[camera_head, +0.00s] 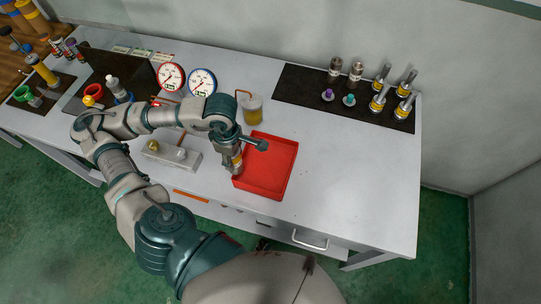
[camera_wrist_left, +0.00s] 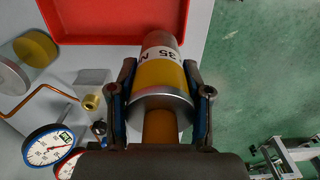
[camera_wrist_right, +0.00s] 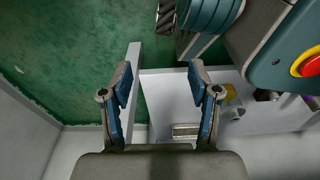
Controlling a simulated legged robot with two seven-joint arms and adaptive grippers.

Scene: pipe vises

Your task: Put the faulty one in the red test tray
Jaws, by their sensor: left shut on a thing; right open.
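My left gripper (camera_head: 236,150) is shut on a yellow and silver cylinder (camera_head: 237,159), with its arm reaching in from the left. In the left wrist view the cylinder (camera_wrist_left: 160,70) sits between the fingers (camera_wrist_left: 160,92) and has a white label with partly readable black print. The red tray (camera_head: 272,168) lies on the white table and looks empty. The cylinder overlaps the tray's left edge in the head view; its height above it is hard to tell. The red tray also shows in the left wrist view (camera_wrist_left: 105,30). My right gripper (camera_wrist_right: 160,78) is open and empty.
Several similar yellow-banded cylinders (camera_head: 377,103) stand on a dark mat (camera_head: 300,92) at the back right. Two dial gauges (camera_head: 202,82), a yellow-banded vessel (camera_head: 252,110) and a grey block (camera_head: 171,158) are near the arm. The table (camera_head: 340,180) right of the tray is clear.

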